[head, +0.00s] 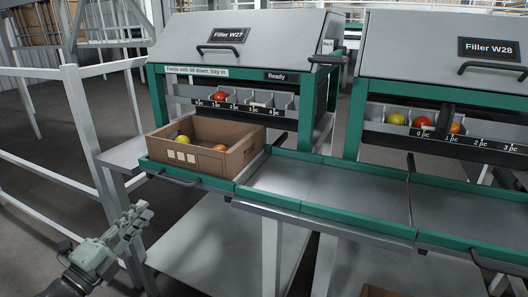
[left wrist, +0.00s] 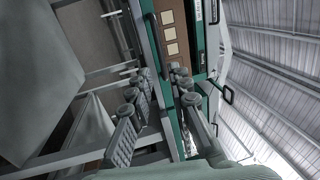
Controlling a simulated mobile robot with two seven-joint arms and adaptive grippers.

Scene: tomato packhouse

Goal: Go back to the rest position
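My left gripper (head: 134,218) is low at the left of the head view, in front of and below Filler W27 (head: 224,45). In the left wrist view its fingers (left wrist: 162,84) are spread with a gap between them, and nothing is held. It is apart from the brown tray (head: 246,155), which sits on the green-edged shelf of Filler W27 with a few yellow and orange tomatoes inside. The tray's side with pale squares also shows in the left wrist view (left wrist: 182,57). My right gripper is not in view.
A white railing (head: 85,125) stands close to the left of my left arm. The shelf (head: 335,190) right of the tray is bare. Filler W28 (head: 440,45) stands at the right, and a lower grey shelf (head: 215,245) lies under the fillers.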

